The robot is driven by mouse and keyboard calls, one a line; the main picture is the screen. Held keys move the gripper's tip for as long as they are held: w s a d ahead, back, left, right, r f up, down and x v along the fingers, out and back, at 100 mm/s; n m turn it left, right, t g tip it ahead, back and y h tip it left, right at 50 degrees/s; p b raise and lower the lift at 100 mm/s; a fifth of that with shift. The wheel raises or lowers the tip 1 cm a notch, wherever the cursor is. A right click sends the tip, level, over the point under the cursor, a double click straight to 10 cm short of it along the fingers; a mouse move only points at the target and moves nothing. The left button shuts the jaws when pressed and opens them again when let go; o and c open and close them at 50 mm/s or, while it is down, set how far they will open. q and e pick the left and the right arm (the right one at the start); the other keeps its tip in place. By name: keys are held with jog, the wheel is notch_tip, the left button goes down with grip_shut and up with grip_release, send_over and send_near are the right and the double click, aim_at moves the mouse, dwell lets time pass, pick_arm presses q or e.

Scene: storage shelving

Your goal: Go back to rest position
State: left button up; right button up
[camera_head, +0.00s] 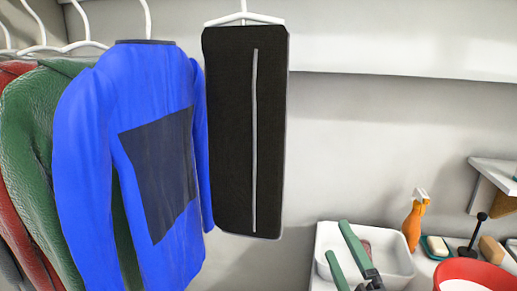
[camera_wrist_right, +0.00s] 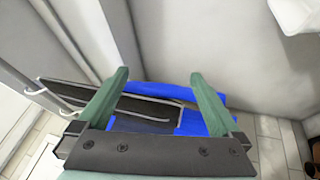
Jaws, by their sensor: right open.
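My right gripper (camera_head: 337,238) is at the lower middle of the head view, in front of a white basin. Its two green fingers stand apart with nothing between them. In the right wrist view the gripper (camera_wrist_right: 160,75) also shows spread fingers, with hanging clothes beyond. A blue garment (camera_head: 90,170) with a dark square hangs at left. A black panel-like garment (camera_head: 230,130) with a pale vertical stripe hangs to its right, apart from the gripper. My left gripper is not in view.
Green (camera_head: 30,120) and red (camera_head: 12,190) garments hang at far left. The white basin (camera_head: 400,262), an orange spray bottle (camera_head: 412,225), a soap dish (camera_head: 435,247) and a red bowl (camera_head: 490,272) stand at lower right. A small wall shelf (camera_head: 492,185) juts out at right.

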jog(key=s+d+f+m+g+h, duration=0.2)
jog(key=f+m+g, duration=0.15)
jog(key=f, duration=0.25)
jog(key=s+d+f+m+g+h, duration=0.1)
jog(key=s+d+f+m+g, duration=0.1)
jog(key=f+m, duration=0.3)
jog(key=s+d+f+m+g+h, duration=0.2)
jog(key=s+d+f+m+g, duration=0.1)
jog(key=f, duration=0.4)
jog(key=s+f+m+g+y, duration=0.1)
jog(key=s+f+m+g, duration=0.25)
jog(key=s+f, duration=0.35)
jog(key=s+f+m+g+y, duration=0.15)
jog(key=s+f+g, duration=0.3)
jog(key=s, duration=0.45)
pick_arm(q)
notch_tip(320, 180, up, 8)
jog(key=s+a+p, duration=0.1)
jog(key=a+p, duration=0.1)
jog(key=p, duration=0.7)
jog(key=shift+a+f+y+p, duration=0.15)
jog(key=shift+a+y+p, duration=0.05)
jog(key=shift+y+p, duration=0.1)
pick_arm(e)
jog(key=w+a+f+t+y, duration=0.1)
jog(key=w+a+t, duration=0.2)
jog(key=a+t, duration=0.2)
jog(key=shift+w+f+m, duration=0.15)
jog(key=shift+m, duration=0.3)
